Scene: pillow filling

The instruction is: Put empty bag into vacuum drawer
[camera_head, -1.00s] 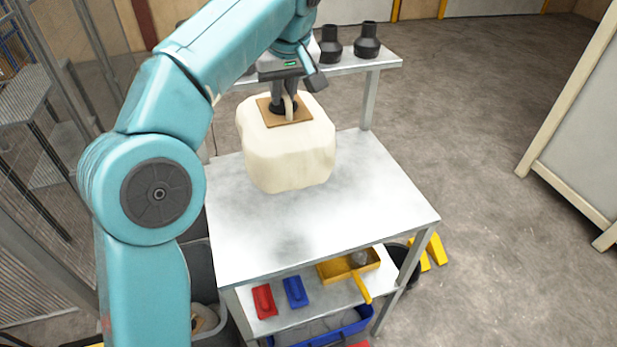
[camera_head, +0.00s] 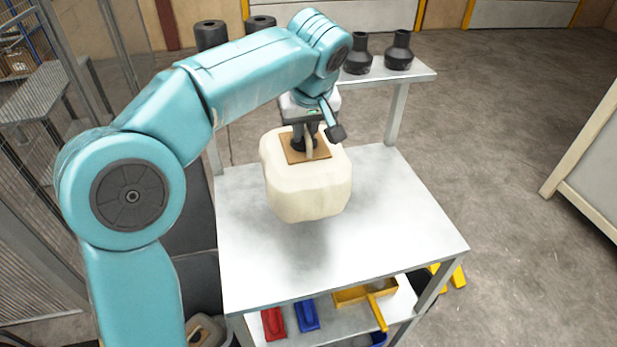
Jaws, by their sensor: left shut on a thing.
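A cream-coloured, boxy bag (camera_head: 308,192) with a brown square patch (camera_head: 293,157) on top hangs from my left gripper (camera_head: 307,150). The gripper points down and is shut on the bag at the patch; its fingertips are partly hidden there. The bag is over the white table (camera_head: 400,235), with a soft shadow below it, so it appears held a little above the top. My right gripper is not in view. I see no vacuum drawer that I can make out.
Black nozzle-like parts (camera_head: 399,50) stand on the table's rear shelf (camera_head: 420,73). The lower shelf holds a red tool (camera_head: 273,323), a blue tool (camera_head: 307,315) and a yellow dustpan (camera_head: 366,294). The table's front and right are clear. A mesh fence stands at left.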

